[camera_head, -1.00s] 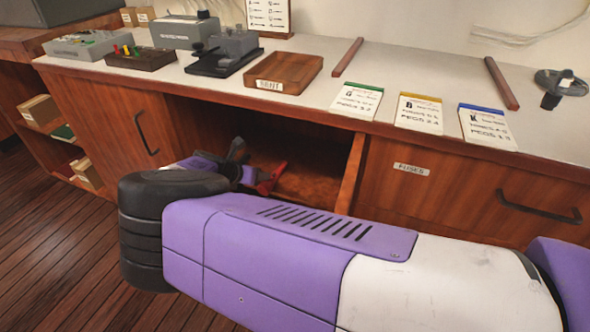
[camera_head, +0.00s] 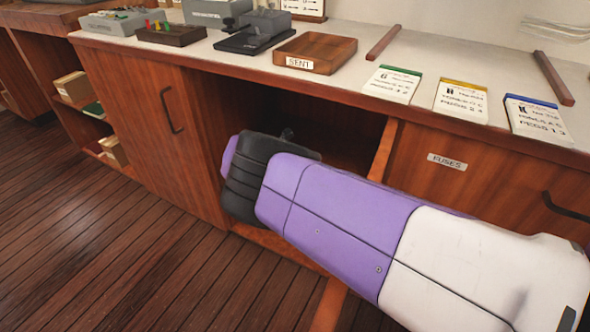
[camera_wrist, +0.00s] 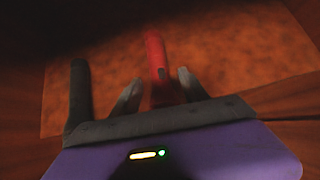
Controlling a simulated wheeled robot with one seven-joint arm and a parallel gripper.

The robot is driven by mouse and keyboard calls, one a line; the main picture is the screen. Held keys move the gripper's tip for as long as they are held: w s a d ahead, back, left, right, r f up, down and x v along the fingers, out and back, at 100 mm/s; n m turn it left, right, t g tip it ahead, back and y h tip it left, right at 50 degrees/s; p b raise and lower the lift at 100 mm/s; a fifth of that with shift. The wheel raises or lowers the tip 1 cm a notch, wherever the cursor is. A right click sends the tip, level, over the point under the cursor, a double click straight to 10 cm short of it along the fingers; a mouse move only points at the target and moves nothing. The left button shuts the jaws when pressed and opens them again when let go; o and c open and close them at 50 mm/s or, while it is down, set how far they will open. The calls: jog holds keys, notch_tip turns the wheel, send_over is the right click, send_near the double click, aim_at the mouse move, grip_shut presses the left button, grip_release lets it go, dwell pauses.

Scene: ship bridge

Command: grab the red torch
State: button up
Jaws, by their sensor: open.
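The red torch (camera_wrist: 155,55) shows in the wrist view as a red cylinder, inside the dim wooden compartment. Its near end lies between the two fingers of my gripper (camera_wrist: 153,92), which are apart on either side of it. I cannot tell whether the fingers touch it. In the head view the torch is hidden behind my arm and the counter. There my arm reaches into the open compartment (camera_head: 330,120) under the counter, and my gripper is not visible.
The compartment's wooden floor (camera_wrist: 220,70) surrounds the torch. A divider (camera_head: 383,150) bounds the opening on the right, with a drawer labelled FUSES (camera_head: 447,162) beyond. A closed cupboard door (camera_head: 150,125) is on the left. The counter top (camera_head: 340,35) overhangs the opening.

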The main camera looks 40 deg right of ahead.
jog(key=shift+c, duration=0.2)
grip_shut()
jog(key=shift+r, duration=0.15)
